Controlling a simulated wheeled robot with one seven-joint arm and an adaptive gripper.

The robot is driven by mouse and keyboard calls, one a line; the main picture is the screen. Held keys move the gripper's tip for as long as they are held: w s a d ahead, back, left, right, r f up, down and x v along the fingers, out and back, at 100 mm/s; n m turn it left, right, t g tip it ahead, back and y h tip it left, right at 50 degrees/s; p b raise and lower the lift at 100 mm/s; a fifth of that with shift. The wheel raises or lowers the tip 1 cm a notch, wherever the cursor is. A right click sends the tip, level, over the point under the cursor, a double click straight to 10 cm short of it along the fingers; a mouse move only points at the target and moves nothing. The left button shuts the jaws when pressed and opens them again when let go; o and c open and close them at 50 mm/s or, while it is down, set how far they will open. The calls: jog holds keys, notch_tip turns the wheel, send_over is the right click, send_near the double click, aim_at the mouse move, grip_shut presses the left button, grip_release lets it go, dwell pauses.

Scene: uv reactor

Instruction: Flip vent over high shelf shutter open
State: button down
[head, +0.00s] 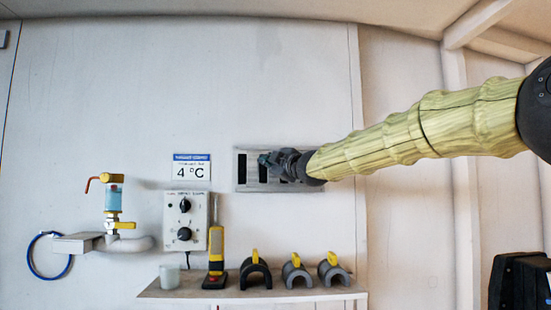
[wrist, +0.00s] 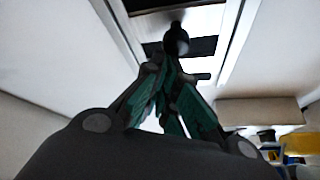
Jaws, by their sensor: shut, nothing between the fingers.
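The vent (head: 255,188) is a grey rectangular frame on the wall above the shelf, with dark slots between lighter slats. It also shows in the wrist view (wrist: 238,45), with a dark round knob (wrist: 177,38) in front of the slats. My gripper (head: 266,160) is in front of the vent's left-middle part, and my arm covers its right part. In the wrist view its green fingers (wrist: 168,58) are together and empty, with the tips close to the knob. I cannot tell whether they touch it.
Below is a shelf (head: 200,291) holding a white cup (head: 169,277), a yellow handheld device (head: 216,245) and several dark arched pieces with yellow tops. A control box (head: 186,221) and a pipe with a valve (head: 113,210) are on the wall at left. The wall above the vent is clear.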

jog(key=shift+f, duration=0.1)
dwell(0.3)
jog(key=s+d+b, duration=0.1)
jog(key=s+b, duration=0.3)
jog(key=s, duration=0.5)
jog(key=shift+s+d, duration=0.15)
jog(key=shift+d, duration=0.15)
dwell(0.3)
dwell(0.4)
